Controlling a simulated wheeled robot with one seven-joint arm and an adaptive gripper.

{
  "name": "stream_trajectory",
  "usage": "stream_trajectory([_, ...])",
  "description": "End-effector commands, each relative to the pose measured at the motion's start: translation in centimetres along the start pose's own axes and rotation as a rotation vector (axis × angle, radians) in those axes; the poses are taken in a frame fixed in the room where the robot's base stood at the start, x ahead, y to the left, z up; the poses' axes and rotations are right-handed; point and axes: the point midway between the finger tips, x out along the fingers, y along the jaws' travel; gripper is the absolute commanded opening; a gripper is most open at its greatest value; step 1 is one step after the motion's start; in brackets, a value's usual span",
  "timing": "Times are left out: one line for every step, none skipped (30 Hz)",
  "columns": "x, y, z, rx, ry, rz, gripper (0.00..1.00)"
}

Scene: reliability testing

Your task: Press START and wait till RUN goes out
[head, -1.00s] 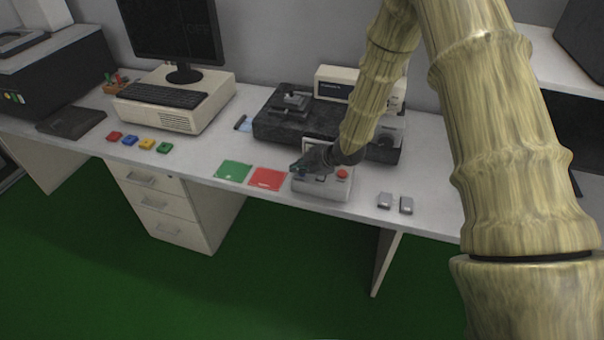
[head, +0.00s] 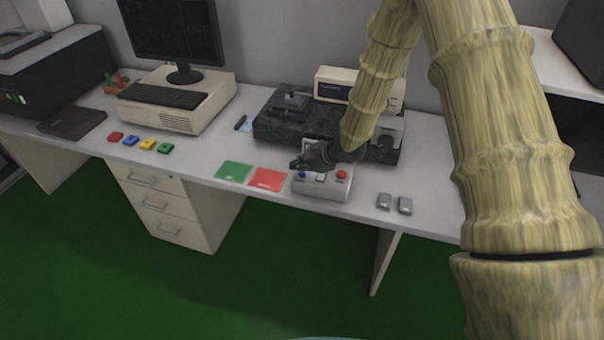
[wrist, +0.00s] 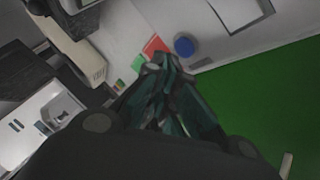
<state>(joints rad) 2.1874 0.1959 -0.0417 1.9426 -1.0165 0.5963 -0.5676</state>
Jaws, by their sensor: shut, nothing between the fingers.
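A light grey control box (head: 322,189) stands at the front edge of the table. It has a blue button (head: 302,174) on its left and a red button (head: 342,174) on its right. My gripper (head: 296,164) is shut and empty, just above and behind the blue button. In the wrist view the shut fingertips (wrist: 160,64) show beside the blue button (wrist: 184,46), with a gap in the picture. No START label or RUN lamp can be read. My gripper hides part of the box's back.
A black test rig (head: 270,128) stands behind the box. A monitor (head: 172,30) at the back left shows faint text, including "OFF".

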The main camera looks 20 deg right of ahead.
Motion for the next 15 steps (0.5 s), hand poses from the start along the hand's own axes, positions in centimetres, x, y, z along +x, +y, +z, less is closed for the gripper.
stream_trajectory([0.0,0.0,0.0,0.000,0.000,0.000,0.00])
stream_trajectory([-0.1,0.1,-0.1,0.000,0.000,0.000,0.00])
stream_trajectory([-0.2,0.1,-0.1,0.000,0.000,0.000,0.00])
stream_trajectory([-0.3,0.2,-0.2,0.000,0.000,0.000,0.00])
stream_trajectory([-0.4,0.3,-0.3,0.000,0.000,0.000,0.00])
stream_trajectory([-0.6,0.5,-0.5,0.000,0.000,0.000,0.00])
stream_trajectory([-0.8,0.6,-0.6,0.000,0.000,0.001,0.00])
stream_trajectory([-0.9,0.7,-0.7,0.000,0.000,0.001,0.00])
stream_trajectory([-1.2,0.9,-0.9,0.000,0.000,0.001,0.00])
stream_trajectory([-1.3,1.0,-1.0,0.000,0.000,0.001,0.00])
stream_trajectory([-1.5,1.1,-1.1,0.000,0.000,0.001,0.00])
stream_trajectory([-1.7,1.3,-1.2,-0.001,0.000,0.001,0.00])
stream_trajectory([-1.9,1.4,-1.4,-0.001,0.000,0.001,0.00])
stream_trajectory([-2.0,1.5,-1.5,-0.001,0.000,0.001,0.00])
stream_trajectory([-2.2,1.7,-1.6,-0.001,0.000,0.001,0.00])
